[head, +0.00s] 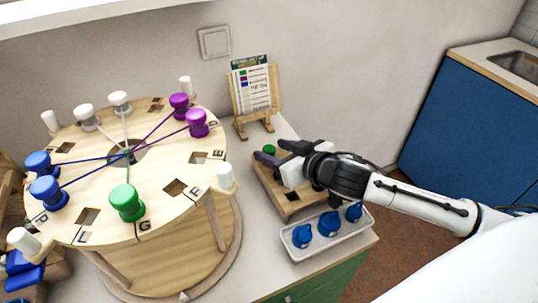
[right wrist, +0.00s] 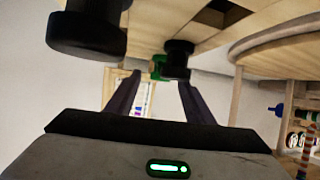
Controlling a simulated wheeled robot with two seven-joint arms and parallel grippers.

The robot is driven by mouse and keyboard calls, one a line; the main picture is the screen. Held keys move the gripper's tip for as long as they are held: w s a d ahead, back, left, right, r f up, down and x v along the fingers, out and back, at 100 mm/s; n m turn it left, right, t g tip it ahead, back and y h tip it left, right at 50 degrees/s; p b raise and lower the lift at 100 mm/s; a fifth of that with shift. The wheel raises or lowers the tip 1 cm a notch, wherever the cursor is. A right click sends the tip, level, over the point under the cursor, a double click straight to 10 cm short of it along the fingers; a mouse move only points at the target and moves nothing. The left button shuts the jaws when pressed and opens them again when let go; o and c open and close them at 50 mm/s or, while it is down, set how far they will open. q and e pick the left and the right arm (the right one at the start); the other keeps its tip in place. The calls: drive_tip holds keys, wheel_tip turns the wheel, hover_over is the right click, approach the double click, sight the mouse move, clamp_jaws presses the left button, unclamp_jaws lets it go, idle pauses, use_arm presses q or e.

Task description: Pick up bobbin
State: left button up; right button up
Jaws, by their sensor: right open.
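My right gripper (head: 272,152) reaches in from the right over a small wooden bobbin board (head: 267,181). Its two dark fingers are apart. In the right wrist view the open fingers (right wrist: 158,88) point toward a black bobbin (right wrist: 178,58) and a green bobbin (right wrist: 156,67) behind it. The black bobbin is near the right finger; I cannot tell whether they touch. A larger, nearer black bobbin (right wrist: 88,32) is at the upper left. In the head view the green bobbin (head: 269,149) shows beyond the fingertips, and the gripper hides the black ones. My left gripper is out of view.
A round wooden board (head: 100,225) on legs stands left, with white, blue, purple and green bobbins and threads. A white tray (head: 299,256) with blue bobbins sits in front of the small board. A card on a wooden easel (head: 254,92) stands behind it.

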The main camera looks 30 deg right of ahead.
drive_tip(key=shift+c, duration=0.2)
drive_tip(key=c, duration=1.1)
drive_tip(key=shift+r, duration=0.1)
